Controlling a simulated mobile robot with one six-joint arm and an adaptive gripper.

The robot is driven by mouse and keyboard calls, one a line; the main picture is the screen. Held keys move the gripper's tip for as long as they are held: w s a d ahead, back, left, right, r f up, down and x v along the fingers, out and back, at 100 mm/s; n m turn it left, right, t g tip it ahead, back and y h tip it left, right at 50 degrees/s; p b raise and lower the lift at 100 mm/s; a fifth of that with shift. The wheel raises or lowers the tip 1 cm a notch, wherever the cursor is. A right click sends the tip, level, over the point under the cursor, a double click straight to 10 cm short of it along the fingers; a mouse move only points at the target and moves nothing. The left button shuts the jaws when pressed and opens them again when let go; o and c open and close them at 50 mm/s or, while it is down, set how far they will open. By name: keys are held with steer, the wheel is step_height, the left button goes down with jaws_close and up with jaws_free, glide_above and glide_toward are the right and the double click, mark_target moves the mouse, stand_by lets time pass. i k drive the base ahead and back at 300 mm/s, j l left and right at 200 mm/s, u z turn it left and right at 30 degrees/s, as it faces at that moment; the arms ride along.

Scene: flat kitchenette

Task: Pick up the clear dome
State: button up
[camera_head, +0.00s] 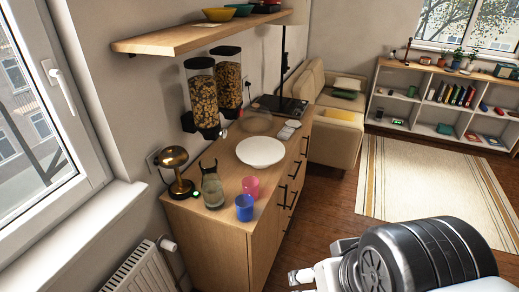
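The clear dome (257,121) appears as a faint see-through shape on the wooden cabinet top (222,222), just behind the white plate (260,152). Its outline is hard to make out against the wood and wall. My arm comes in at the bottom right, in front of the cabinet and over the floor. What seems to be the end of my gripper (301,276) shows at the bottom edge, well apart from the dome. Its fingers are too cut off to tell whether they are open or shut.
A pink cup (250,187), a blue cup (244,208), a glass bottle (212,187) and a brass lamp (177,174) stand at the cabinet's near end. Food dispensers (202,95) hang on the wall beside the dome, below a shelf (190,40). A dark appliance (279,107) stands behind.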

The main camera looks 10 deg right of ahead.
mark_target(256, 118)
steer(key=i+l+u, duration=0.25)
steer(key=i+l, duration=0.7)
steer(key=i, duration=0.4)
steer(key=i+l+u, duration=0.3)
steer(key=i+l, duration=0.9)
